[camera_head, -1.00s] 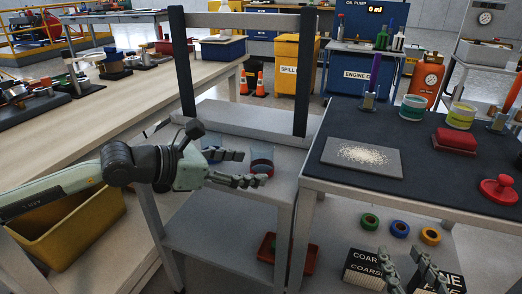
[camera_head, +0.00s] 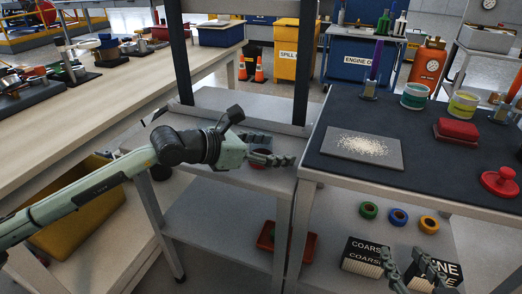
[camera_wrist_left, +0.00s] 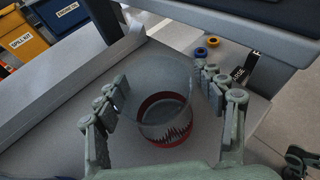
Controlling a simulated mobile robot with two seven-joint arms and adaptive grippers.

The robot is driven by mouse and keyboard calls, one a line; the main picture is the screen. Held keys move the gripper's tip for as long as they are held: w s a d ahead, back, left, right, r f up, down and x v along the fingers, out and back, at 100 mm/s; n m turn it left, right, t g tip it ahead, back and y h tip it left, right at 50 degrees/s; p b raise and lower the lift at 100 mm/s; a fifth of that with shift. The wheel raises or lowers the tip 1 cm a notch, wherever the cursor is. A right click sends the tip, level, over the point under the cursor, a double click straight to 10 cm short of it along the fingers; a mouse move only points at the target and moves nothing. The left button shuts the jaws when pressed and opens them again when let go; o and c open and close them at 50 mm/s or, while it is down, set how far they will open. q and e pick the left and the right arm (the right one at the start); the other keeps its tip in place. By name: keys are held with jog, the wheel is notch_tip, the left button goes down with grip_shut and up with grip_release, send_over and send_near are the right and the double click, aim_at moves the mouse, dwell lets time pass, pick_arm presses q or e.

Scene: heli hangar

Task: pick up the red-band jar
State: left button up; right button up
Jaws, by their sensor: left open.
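The red-band jar (camera_wrist_left: 163,118) is a clear, open jar with a red band around its lower part. It stands upright on the light shelf. In the head view the jar (camera_head: 259,158) is mostly hidden behind my left fingers. My left gripper (camera_head: 276,149) is open at the jar, reaching in from the left. In the left wrist view my left gripper (camera_wrist_left: 162,80) has one finger on each side of the jar. I cannot tell whether either finger touches it. My right gripper (camera_head: 411,261) is at the lower right, fingers apart, away from the jar.
A grey upright post (camera_head: 303,65) and a raised ledge (camera_head: 245,123) stand behind the jar. The dark-topped bench (camera_head: 330,110) on the right holds a green-band jar (camera_head: 414,96) and a yellow-band jar (camera_head: 462,104). A red tray (camera_head: 266,237) is on the shelf below.

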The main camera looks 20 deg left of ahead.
pick_arm(q)
jog(key=c, duration=1.4)
jog(key=shift+c, duration=0.2)
